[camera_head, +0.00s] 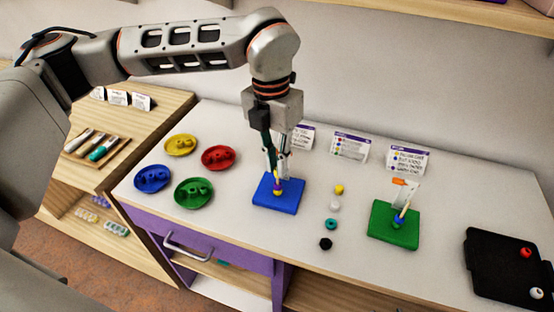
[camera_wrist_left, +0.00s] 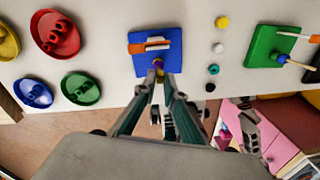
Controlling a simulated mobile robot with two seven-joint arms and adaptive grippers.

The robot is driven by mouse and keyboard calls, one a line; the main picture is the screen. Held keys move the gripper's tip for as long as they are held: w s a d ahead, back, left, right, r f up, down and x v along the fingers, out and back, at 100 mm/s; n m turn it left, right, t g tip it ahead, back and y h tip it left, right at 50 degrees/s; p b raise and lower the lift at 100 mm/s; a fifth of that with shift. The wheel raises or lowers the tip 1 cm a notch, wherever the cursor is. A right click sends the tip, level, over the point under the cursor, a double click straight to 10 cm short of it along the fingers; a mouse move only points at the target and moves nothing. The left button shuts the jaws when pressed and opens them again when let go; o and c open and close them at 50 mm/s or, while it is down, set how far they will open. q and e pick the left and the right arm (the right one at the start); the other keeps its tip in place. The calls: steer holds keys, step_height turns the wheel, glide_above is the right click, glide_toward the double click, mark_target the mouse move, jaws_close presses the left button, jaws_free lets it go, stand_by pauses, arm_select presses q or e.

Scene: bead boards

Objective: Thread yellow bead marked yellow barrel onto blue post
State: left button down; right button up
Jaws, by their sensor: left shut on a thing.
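The blue board (camera_head: 290,202) lies on the white table, its post mostly hidden behind my left gripper (camera_head: 276,173). That gripper points down over the board, shut on a small yellow bead that its fingers largely cover. In the left wrist view, the left gripper (camera_wrist_left: 159,78) reaches to the near part of the blue board (camera_wrist_left: 172,50), with yellow (camera_wrist_left: 158,64) and purple showing at its tips. I cannot tell whether the held bead is around the post. A purple bead (camera_head: 278,187) shows low on the post.
A loose yellow bead (camera_head: 339,189), white bead (camera_head: 335,206), teal bead (camera_head: 331,224) and black bead (camera_head: 326,244) lie right of the blue board. The green board (camera_head: 381,230) stands further right, then a black tray (camera_head: 482,270). Several coloured dishes are left.

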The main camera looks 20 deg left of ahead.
arm_select(q)
steer(key=c, duration=2)
jaws_free()
steer(key=r, duration=1.2)
steer(key=shift+w+a, duration=0.15)
steer(key=shift+a, duration=0.25)
